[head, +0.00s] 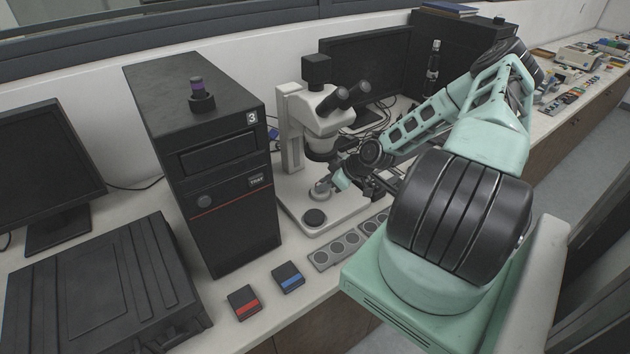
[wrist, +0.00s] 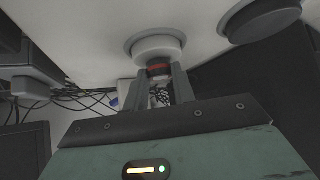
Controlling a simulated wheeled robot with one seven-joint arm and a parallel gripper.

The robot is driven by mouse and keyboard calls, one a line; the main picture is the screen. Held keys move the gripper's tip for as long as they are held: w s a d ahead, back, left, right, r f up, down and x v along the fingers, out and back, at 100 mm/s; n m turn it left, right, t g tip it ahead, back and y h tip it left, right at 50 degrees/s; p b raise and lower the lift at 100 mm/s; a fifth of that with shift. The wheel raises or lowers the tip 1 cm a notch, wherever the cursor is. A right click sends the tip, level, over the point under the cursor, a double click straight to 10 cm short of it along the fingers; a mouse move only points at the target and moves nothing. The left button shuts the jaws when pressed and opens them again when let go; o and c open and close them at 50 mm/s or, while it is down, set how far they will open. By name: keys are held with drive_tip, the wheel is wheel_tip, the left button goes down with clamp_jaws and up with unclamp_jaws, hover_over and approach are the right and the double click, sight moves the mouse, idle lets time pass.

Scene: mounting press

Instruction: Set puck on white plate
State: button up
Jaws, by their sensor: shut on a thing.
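The puck (head: 321,187) is a small pale grey cylinder at the tips of my gripper (head: 334,184), over the microscope's base in the head view. In the wrist view my gripper (wrist: 160,83) is shut on the puck (wrist: 158,69), whose red-brown band shows between the fingers. A pale round plate (wrist: 130,48) with a grey rim lies directly behind the puck there, on the white base. The puck is on the plate or very close above it; I cannot tell whether they touch. The fingers hide part of the puck.
The microscope (head: 325,110) stands close over my gripper. A black tower (head: 215,165) stands left. Red (head: 243,302) and blue (head: 288,278) boxes lie near the front edge.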

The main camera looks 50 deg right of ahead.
drive_tip(key=shift+f, duration=0.1)
drive_tip(key=o, duration=1)
drive_tip(key=shift+s+d+r, duration=0.1)
drive_tip(key=shift+s+r, duration=0.1)
drive_tip(key=shift+r, duration=0.05)
drive_tip(key=b+v, duration=0.3)
drive_tip(key=v, duration=0.8)
drive_tip(key=shift+s+r+b, duration=0.15)
drive_tip(key=shift+r+b, duration=0.1)
drive_tip(key=shift+b, duration=0.05)
